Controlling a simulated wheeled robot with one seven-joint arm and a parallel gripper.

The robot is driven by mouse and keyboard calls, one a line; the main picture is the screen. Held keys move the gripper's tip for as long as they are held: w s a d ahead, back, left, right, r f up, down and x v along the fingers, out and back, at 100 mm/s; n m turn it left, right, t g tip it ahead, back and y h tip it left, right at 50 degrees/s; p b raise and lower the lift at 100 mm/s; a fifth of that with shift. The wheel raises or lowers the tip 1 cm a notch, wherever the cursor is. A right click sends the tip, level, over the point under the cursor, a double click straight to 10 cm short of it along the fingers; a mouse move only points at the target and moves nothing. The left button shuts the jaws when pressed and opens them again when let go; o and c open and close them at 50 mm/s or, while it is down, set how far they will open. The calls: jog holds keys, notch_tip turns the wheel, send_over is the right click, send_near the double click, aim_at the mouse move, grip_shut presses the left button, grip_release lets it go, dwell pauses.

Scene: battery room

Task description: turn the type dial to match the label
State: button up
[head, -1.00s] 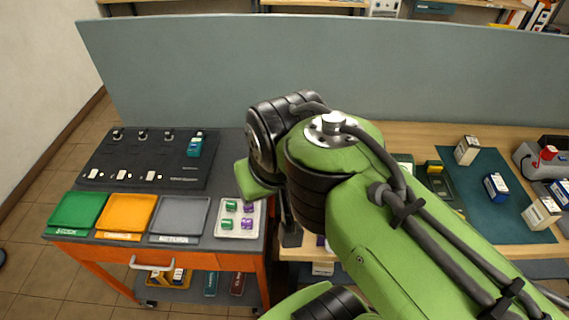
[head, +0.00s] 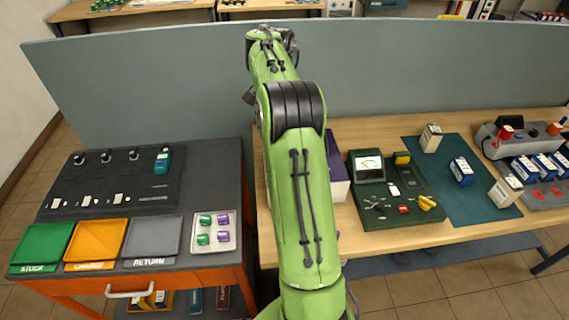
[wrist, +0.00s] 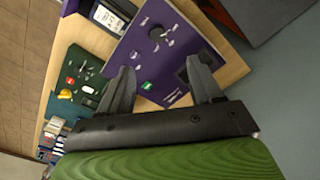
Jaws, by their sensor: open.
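A purple tester (wrist: 165,50) lies below my gripper in the wrist view, its panel carrying a dark round knob (wrist: 152,30), small grey parts, a green button and a dark window. I cannot tell which part is the type dial, and no label is readable. In the head view the purple tester (head: 336,165) shows only partly beside my arm. My gripper (wrist: 161,78) is open, its two fingers apart over the panel with nothing between them. My arm hides the gripper's fingers in the head view.
A dark green meter box (head: 385,192) stands right of the purple tester. A teal mat (head: 488,208) holds several small boxes. At left, an orange cart carries a charger panel (head: 115,180), green, orange and grey trays, and a white tray (head: 214,246) of cells. A grey partition (head: 150,85) stands behind.

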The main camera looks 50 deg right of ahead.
jog(key=shift+m, duration=0.5)
jog(key=f+b, duration=0.1)
jog(key=f, duration=0.4)
jog(key=d+f+b, duration=0.1)
jog(key=f+b, duration=0.1)
jog(key=f, duration=0.4)
jog(key=f+b, duration=0.1)
jog(key=f, duration=0.5)
jog(key=shift+s+d+f, duration=0.2)
jog(key=shift+d+f, duration=0.05)
jog(key=shift+d, duration=0.15)
jog(key=c, duration=1.1)
